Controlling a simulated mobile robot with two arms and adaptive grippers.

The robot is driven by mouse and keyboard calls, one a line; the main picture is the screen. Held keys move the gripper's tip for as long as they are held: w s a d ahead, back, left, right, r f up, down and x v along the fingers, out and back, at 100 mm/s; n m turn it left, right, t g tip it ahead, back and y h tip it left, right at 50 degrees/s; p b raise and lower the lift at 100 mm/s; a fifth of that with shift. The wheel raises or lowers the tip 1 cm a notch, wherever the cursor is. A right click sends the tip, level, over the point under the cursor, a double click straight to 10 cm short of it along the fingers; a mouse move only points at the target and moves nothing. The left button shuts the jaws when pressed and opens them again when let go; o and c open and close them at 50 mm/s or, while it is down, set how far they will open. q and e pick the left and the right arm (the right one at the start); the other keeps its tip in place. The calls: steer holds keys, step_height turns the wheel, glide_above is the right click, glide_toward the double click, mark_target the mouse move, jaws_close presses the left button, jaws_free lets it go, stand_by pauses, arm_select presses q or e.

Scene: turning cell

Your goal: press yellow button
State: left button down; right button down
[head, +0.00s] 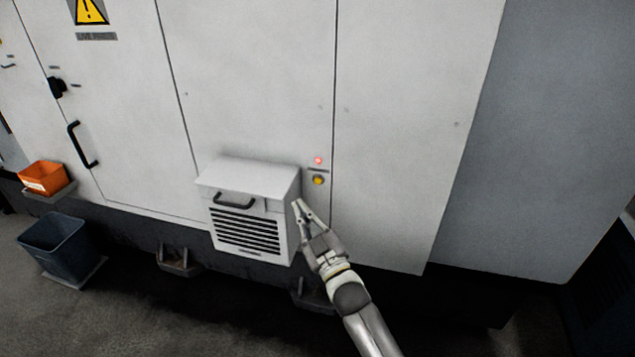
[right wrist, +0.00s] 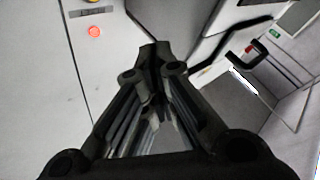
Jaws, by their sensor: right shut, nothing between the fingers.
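The yellow button (head: 318,180) is a small round button on the white cabinet front, just below a lit red lamp (head: 318,160) and a small label strip. In the right wrist view the yellow button (right wrist: 93,1) is cut by the top edge, with the red lamp (right wrist: 94,32) close by. My right gripper (head: 298,204) is shut and empty. In the head view its tips are below and left of the button, beside the vent box. It also shows in the right wrist view (right wrist: 154,52), apart from the button. My left gripper is not in view.
A white vent box (head: 247,177) with a black handle juts out just left of the right gripper. An orange bin (head: 42,177) and a dark blue bin (head: 58,247) stand at the far left. The cabinet panel right of the button is clear.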

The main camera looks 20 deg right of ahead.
mark_target(318, 181)
steer(key=shift+w+d+b, duration=0.6)
steer(key=shift+w+d, duration=0.2)
steer(key=shift+w, duration=0.4)
steer(key=shift+w+d+b, duration=0.6)
steer(key=shift+w+d, duration=0.25)
steer(key=shift+w, duration=0.3)
steer(key=shift+w+d+b, duration=0.6)
steer(key=shift+w+d, duration=0.2)
steer(key=shift+w, duration=0.5)
steer(key=shift+w+d, duration=0.2)
steer(key=shift+w, duration=0.05)
steer(key=shift+w+d+b, duration=0.2)
steer(key=shift+w+b, duration=0.05)
steer(key=shift+b, duration=0.2)
steer(key=shift+s, duration=0.1)
steer(key=shift+s+a+p, duration=0.45)
steer(key=shift+s, duration=0.05)
